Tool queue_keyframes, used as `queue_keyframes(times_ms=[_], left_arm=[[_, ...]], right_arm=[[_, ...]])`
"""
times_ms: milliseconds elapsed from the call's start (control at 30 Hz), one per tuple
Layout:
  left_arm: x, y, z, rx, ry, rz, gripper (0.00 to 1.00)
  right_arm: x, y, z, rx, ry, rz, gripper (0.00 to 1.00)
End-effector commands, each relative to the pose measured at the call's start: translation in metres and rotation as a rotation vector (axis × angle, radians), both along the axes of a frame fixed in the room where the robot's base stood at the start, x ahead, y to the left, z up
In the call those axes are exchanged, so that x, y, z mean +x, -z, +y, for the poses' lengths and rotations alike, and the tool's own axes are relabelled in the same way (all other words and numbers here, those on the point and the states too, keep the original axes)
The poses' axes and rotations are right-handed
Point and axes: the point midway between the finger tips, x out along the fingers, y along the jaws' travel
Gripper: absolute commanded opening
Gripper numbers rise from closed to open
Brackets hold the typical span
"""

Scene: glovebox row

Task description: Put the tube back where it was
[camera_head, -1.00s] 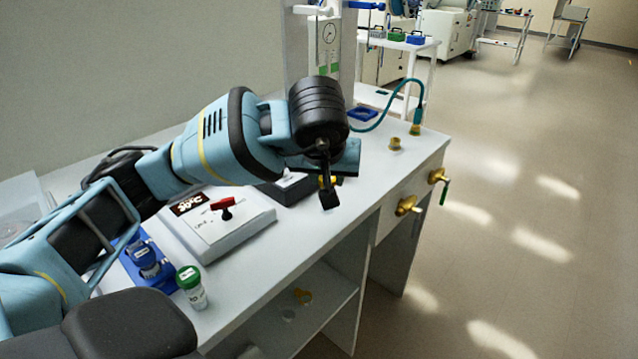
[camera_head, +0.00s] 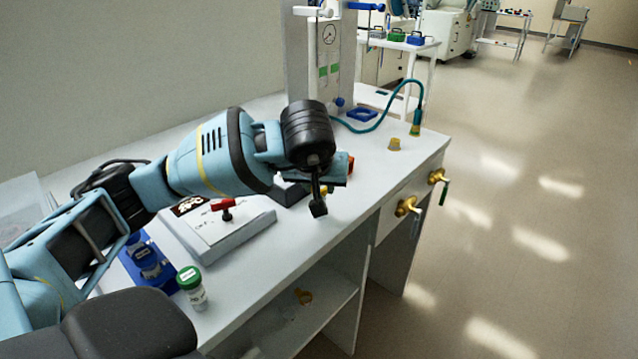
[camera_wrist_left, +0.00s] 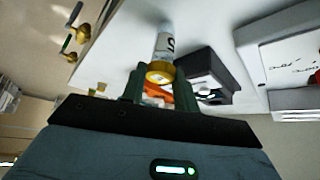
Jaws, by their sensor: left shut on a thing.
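My left gripper (camera_head: 318,207) hangs over the front part of the bench, seen from behind in the head view. In the left wrist view, my left gripper (camera_wrist_left: 160,92) is shut on a pale tube (camera_wrist_left: 166,42) with a yellow-gold end (camera_wrist_left: 160,73) and dark lettering. The yellow end is between the dark green fingers, and the clear body extends away from them. In the head view the tube is mostly hidden by the gripper. An orange piece shows by the fingers; I cannot tell what it belongs to. My right gripper is out of view.
A dark box (camera_wrist_left: 215,84) is close beside the fingers. A white device (camera_head: 235,235) with a red handle, a blue holder (camera_head: 135,272) and a green-capped vial (camera_head: 193,289) stand left. A brass fitting (camera_head: 395,144) and brass valves (camera_head: 406,206) are right. The front bench strip is clear.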

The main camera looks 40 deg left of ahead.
Motion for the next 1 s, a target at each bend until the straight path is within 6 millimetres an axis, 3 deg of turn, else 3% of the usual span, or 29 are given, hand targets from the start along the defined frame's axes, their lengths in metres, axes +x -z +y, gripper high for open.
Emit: queue_keyframes(times_ms=[167, 200, 333, 667, 867, 1000], left_arm=[[0.0, 0.004, 0.0, 0.001, -0.001, 0.0, 0.08], [0.0, 0.003, 0.0, 0.0, 0.0, 0.0, 0.34], [0.0, 0.003, 0.0, 0.0, 0.0, 0.0, 0.51], [0.0, 0.001, 0.0, 0.0, -0.001, 0.0, 0.52], [-0.009, -0.019, -0.006, -0.001, 0.001, -0.005, 0.52], [-0.022, -0.043, -0.013, 0.0, 0.002, -0.005, 0.52]], right_arm=[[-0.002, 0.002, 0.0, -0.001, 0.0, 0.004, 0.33], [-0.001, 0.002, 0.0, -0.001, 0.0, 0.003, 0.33], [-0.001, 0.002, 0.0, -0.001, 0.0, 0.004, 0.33], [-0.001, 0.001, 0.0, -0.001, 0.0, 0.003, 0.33], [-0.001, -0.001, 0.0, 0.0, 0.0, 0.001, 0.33], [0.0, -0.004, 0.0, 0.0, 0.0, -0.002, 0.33]])
